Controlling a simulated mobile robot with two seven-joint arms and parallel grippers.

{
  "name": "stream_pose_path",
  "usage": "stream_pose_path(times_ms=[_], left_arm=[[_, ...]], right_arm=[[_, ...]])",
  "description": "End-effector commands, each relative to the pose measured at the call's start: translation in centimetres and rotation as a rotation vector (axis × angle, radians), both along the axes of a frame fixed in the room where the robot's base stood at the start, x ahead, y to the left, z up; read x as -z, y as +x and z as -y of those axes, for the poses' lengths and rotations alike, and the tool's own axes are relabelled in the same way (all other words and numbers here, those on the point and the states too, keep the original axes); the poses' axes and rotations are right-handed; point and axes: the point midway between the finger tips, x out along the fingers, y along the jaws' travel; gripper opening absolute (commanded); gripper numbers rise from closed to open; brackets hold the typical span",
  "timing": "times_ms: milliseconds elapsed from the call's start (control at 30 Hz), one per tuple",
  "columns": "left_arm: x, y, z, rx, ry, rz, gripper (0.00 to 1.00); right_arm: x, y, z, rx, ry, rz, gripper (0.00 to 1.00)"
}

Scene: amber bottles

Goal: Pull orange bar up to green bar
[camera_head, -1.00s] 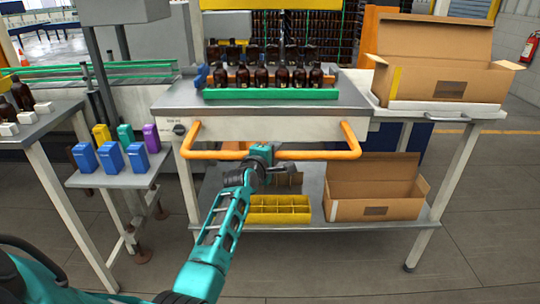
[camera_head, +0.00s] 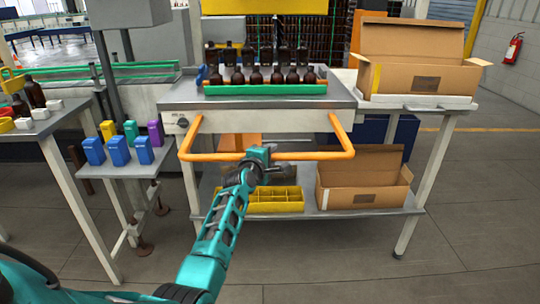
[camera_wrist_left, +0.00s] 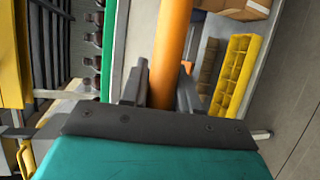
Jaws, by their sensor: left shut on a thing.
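The orange bar (camera_head: 310,155) is a U-shaped handle at the front of the metal worktable, its two side arms running back to the table front. My left gripper (camera_head: 259,158) is shut on the middle of its crosspiece. In the left wrist view the orange bar (camera_wrist_left: 172,50) passes between the two fingers (camera_wrist_left: 162,88). The green bar (camera_head: 265,89) lies across the tabletop, in front of a row of amber bottles (camera_head: 265,76), with a gap of bare tabletop between it and the orange bar. It also shows in the left wrist view (camera_wrist_left: 108,45). My right gripper is not in view.
An open cardboard box (camera_head: 415,80) stands on the side table at right. A yellow divided crate (camera_head: 275,203) and another open box (camera_head: 350,198) are on the lower shelf. Blue containers (camera_head: 118,152) stand on a small table at left.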

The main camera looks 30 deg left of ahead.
Motion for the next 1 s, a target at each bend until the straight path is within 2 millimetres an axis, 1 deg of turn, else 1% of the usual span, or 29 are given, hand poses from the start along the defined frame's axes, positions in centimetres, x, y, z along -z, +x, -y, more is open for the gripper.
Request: stream_pose_path(times_ms=[367, 400, 600, 1000], left_arm=[[0.09, 0.0, 0.05, 0.001, 0.0, -0.002, 0.0], [0.09, 0.0, 0.05, 0.001, 0.0, -0.002, 0.33], [0.05, 0.01, 0.03, 0.0, 0.0, -0.001, 0.51], [-0.13, 0.01, 0.09, 0.001, 0.0, 0.0, 0.51]], right_arm=[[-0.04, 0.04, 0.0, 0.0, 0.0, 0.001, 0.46], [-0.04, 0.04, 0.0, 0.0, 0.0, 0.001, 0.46], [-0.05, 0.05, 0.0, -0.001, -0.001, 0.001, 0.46], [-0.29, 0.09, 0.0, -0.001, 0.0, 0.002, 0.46]])
